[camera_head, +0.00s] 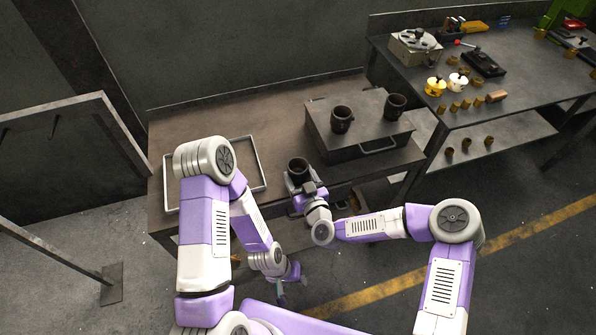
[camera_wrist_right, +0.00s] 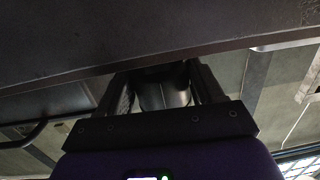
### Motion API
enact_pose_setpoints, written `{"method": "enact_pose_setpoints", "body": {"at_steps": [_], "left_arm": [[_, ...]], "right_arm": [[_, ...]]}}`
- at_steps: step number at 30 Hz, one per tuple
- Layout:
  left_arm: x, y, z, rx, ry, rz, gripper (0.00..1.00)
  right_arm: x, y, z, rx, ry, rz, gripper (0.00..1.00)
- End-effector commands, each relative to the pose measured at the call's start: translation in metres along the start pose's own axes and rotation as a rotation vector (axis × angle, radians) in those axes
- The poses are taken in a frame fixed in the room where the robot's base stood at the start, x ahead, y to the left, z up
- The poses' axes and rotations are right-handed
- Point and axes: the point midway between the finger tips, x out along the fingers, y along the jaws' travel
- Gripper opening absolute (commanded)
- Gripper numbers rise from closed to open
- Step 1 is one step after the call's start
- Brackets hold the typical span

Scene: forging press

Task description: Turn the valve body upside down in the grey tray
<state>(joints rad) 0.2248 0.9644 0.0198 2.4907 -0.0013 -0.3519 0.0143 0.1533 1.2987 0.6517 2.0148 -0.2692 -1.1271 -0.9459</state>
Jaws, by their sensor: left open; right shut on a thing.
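The valve body (camera_head: 298,167) is a dark, hollow, cup-like piece with its round opening facing up in the head view. My right gripper (camera_head: 300,183) is shut on it near the front edge of the table, to the right of the tray. In the right wrist view, a dark rounded surface of the valve body (camera_wrist_right: 163,93) shows between the two fingers (camera_wrist_right: 165,85). My left gripper (camera_head: 284,290) is open and empty, low in front of the table.
A dark metal box (camera_head: 345,146) with a front handle stands right of the held piece. Two similar dark cups (camera_head: 342,119) (camera_head: 395,106) stand on it. A second bench (camera_head: 480,118) at the right carries small brass parts and fixtures. Bare tabletop lies behind the tray.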

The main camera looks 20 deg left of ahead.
Motion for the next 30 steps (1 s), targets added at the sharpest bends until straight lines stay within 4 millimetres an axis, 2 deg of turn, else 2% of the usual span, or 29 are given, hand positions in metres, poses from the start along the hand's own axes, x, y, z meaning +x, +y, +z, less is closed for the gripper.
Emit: {"method": "enact_pose_setpoints", "body": {"at_steps": [1, 3, 30], "left_arm": [[0.0, 0.0, 0.0, 0.0, 0.0, 0.0, 0.43], [0.0, 0.0, 0.0, 0.0, 0.0, 0.0, 0.43], [-0.044, 0.017, 0.002, 0.0, 0.0, 0.0, 0.43]], "right_arm": [[0.0, 0.0, 0.0, 0.0, 0.0, 0.0, 0.39], [0.0, 0.0, -0.002, 0.0, 0.004, 0.0, 0.33], [-0.005, 0.0, -0.07, -0.002, 0.004, -0.001, 0.32]]}}
